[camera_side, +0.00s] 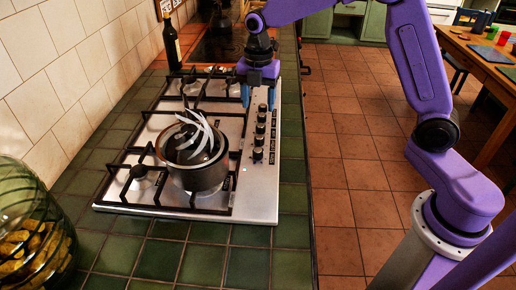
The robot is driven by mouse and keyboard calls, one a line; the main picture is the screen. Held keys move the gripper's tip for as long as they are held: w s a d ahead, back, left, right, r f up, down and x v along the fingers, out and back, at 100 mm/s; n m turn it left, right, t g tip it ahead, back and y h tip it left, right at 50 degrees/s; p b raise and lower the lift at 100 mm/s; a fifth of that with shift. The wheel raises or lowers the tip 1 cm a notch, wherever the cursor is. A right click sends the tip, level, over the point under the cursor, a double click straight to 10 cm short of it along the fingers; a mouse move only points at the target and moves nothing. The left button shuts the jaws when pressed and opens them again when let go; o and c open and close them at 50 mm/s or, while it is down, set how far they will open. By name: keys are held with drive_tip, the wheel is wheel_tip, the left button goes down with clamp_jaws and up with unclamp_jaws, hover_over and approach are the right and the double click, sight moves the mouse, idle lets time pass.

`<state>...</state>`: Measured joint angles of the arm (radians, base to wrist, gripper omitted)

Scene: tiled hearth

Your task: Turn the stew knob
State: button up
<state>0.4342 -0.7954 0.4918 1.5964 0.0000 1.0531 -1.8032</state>
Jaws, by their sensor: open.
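The stove (264,190) is a silver gas hob with black grates. A column of several black knobs runs along its right side, the nearest knob (257,154) at the bottom of the column. A dark pot (198,176) with a lid and pale curved shapes over it sits on the front burner. Which knob is the stew knob is not marked legibly. My gripper (259,97) points down over the far end of the knob column. Its blue fingers are apart, near the farthest knob. Whether they touch it cannot be told.
A glass jar (30,235) of yellowish pieces stands at the front left. A dark bottle (171,42) stands at the back left by the tiled wall. Green counter tiles (220,262) in front of the stove are clear. A wooden table (487,55) stands at the far right.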

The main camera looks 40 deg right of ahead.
sight(258, 150)
drive_tip(key=f, duration=1.7)
drive_tip(key=shift+w+d+f, duration=0.1)
drive_tip(key=shift+w+f, duration=0.1)
drive_tip(key=shift+f, duration=0.05)
drive_tip(key=shift+c, duration=0.2)
drive_tip(key=c, duration=1)
